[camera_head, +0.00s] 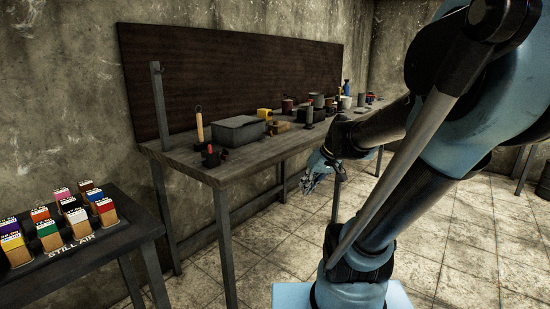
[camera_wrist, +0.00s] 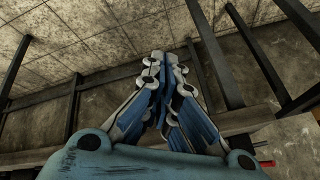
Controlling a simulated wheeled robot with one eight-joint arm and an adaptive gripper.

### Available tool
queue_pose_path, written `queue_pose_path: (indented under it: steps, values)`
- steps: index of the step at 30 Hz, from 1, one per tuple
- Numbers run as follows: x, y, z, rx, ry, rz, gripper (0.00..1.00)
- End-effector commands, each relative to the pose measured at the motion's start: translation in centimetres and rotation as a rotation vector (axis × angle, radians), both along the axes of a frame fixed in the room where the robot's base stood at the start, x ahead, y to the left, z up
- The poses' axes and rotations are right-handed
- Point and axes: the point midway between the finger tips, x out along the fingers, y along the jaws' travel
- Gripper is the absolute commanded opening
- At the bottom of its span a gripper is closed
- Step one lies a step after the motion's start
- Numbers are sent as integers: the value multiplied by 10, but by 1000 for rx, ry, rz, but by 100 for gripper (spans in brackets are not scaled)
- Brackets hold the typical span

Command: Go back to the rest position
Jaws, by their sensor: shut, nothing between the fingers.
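My gripper (camera_head: 311,182) is at the end of my blue and black arm, in front of the long workbench (camera_head: 238,162) and over the tiled floor. In the wrist view my gripper (camera_wrist: 171,55) shows its two jointed fingers with the tips together. It is shut and nothing shows between the fingers. It holds nothing and appears apart from the bench.
The workbench carries a grey box (camera_head: 238,131), a wooden-handled tool (camera_head: 199,124), a yellow item (camera_head: 264,114) and several pots. A dark table (camera_head: 118,241) at lower left holds several coloured blocks and a "STILL AIR" label. Tiled floor (camera_head: 284,244) is open between them and my arm.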

Motion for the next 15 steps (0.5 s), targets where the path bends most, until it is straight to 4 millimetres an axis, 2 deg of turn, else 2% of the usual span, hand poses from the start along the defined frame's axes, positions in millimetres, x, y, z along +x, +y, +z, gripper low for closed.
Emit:
queue_pose_path:
  steps: [3,9,15]
  values:
    - [-33,-15,-16,-60,55,-66,0]
    - [-81,-44,-43,-167,133,-196,0]
    - [-115,-70,-63,-255,179,-310,0]
